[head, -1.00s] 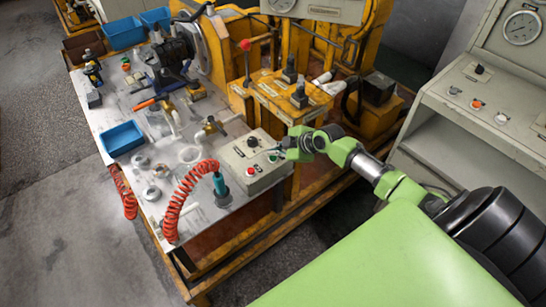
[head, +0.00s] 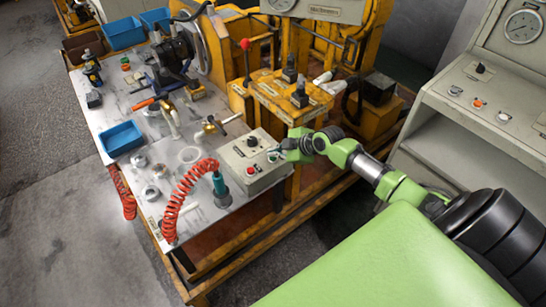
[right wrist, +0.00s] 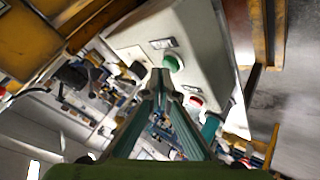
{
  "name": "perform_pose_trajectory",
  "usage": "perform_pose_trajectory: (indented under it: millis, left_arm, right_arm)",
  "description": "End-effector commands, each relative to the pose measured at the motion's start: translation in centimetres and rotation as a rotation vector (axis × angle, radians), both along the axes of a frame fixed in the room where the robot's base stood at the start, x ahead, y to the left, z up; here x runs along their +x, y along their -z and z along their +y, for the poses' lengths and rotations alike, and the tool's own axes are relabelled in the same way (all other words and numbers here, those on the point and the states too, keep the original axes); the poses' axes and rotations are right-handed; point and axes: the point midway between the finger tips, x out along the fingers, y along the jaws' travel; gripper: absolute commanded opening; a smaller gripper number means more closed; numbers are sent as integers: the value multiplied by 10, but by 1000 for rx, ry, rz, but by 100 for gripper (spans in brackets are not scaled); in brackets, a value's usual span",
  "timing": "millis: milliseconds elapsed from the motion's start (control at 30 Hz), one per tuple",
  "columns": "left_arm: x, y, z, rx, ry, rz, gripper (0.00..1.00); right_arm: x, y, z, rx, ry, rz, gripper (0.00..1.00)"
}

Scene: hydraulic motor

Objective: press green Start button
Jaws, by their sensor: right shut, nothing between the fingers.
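A grey control box (head: 236,152) sits at the right edge of the workbench. It carries a black knob (head: 252,141), a red button (head: 251,170) and the green button (head: 272,157). In the right wrist view the green button (right wrist: 174,63) lies just beyond the fingertips, and the red button (right wrist: 196,101) is to its lower right. My right gripper (head: 279,151) is shut and empty, its tips close to the green button; I cannot tell whether they touch it. It also shows in the right wrist view (right wrist: 160,73). My left gripper is not in view.
A coiled red hose (head: 178,202) with a teal tool (head: 219,187) stands left of the box. A blue bin (head: 122,138) and several fittings lie on the bench. Yellow machinery (head: 290,100) rises behind the box. A grey console (head: 490,115) stands at the right.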

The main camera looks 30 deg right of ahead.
Motion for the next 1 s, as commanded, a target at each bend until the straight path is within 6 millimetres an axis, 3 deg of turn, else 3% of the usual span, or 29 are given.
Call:
perform_pose_trajectory:
  millis: [567, 1000]
  left_arm:
    - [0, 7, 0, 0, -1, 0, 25]
    - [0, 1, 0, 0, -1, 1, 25]
  right_arm:
    - [0, 8, 0, 0, 0, 1, 0]
    - [0, 1, 0, -1, -1, 1, 0]
